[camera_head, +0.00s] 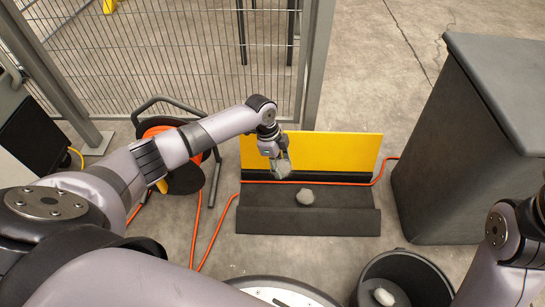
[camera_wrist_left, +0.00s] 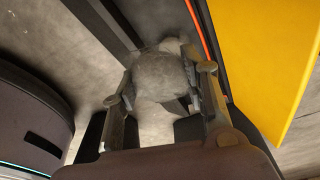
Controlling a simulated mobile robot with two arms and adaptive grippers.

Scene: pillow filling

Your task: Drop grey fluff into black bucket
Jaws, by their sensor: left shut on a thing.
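My left gripper (camera_head: 279,160) is shut on a piece of grey fluff (camera_head: 282,168) and holds it in front of the yellow panel. In the left wrist view the held grey fluff (camera_wrist_left: 160,77) sits between the two fingers of the left gripper (camera_wrist_left: 163,92). A second piece of grey fluff (camera_head: 305,196) lies on the dark base below and to the right of the gripper. The black bucket (camera_head: 432,284) stands at the bottom right, with a pale piece (camera_head: 384,297) inside it. My right arm shows at the right edge, but its gripper is out of view.
The yellow panel (camera_head: 340,151) stands on a dark ridged base (camera_head: 270,221). An orange cable (camera_head: 222,222) runs across the base and floor. A tall dark box (camera_head: 455,150) stands at the right, a cable reel (camera_head: 185,178) at the left. A wire fence (camera_head: 180,50) stands behind.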

